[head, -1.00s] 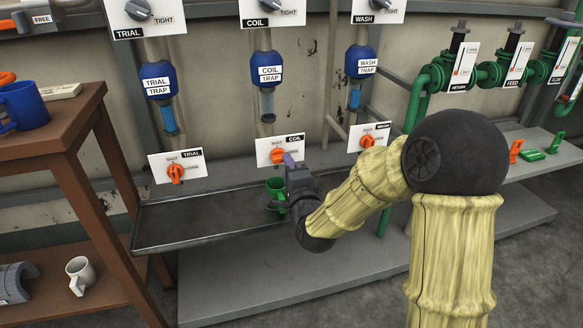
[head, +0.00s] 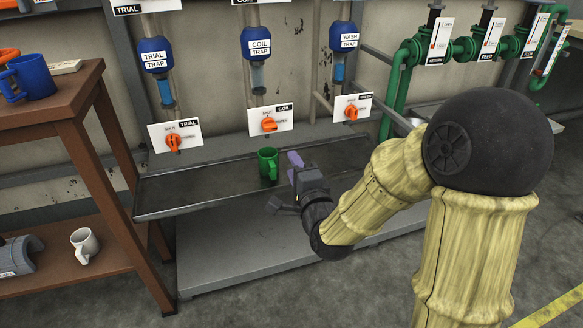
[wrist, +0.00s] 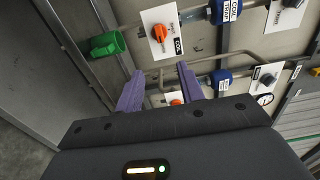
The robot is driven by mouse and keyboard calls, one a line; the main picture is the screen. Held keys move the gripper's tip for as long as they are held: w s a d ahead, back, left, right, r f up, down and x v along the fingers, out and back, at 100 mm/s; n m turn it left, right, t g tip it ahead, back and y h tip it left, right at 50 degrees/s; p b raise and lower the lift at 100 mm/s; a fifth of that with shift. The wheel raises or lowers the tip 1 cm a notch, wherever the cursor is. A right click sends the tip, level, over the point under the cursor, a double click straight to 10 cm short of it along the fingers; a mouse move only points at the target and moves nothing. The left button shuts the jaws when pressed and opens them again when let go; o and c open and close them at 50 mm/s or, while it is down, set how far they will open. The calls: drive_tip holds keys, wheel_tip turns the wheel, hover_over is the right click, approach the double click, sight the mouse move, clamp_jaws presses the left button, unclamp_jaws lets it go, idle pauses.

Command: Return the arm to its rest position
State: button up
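My gripper (head: 283,181) is in front of the long grey tray, to the right of a green mug and apart from it. Its purple fingers (wrist: 158,90) stand apart with nothing between them in the wrist view. The green mug (head: 268,166) stands upright on the tray below the COIL valve, and it also shows at the left of the wrist view (wrist: 103,45). My arm is bent, reaching in from the right of the head view.
The grey tray (head: 200,196) runs along the wall under the orange valves: TRIAL (head: 174,142), COIL (head: 269,125) and WASH (head: 351,112). A brown shelf (head: 75,115) at left holds a blue mug (head: 32,78) and a white mug (head: 84,245). Green pipes (head: 398,85) stand at right. Floor in front is clear.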

idle(0.3)
drive_tip(key=s+d+r+n+g+h+p, duration=0.2)
drive_tip(key=s+d+n+g+h+p, duration=0.1)
drive_tip(key=s+d+n+g+p, duration=0.6)
drive_tip(key=s+d+r+n+g+h+p, duration=0.1)
drive_tip(key=s+d+n+g+h+p, duration=0.2)
drive_tip(key=s+d+n+g+p, duration=0.55)
wheel_tip(320, 180, up, 37)
drive_tip(key=s+a+m+t+p, duration=0.1)
drive_tip(key=a+m+t+p, duration=0.1)
drive_tip(key=p, duration=3.4)
drive_tip(key=shift+a+m+t, duration=0.4)
drive_tip(key=shift+m+t, duration=0.05)
drive_tip(key=shift+s, duration=0.1)
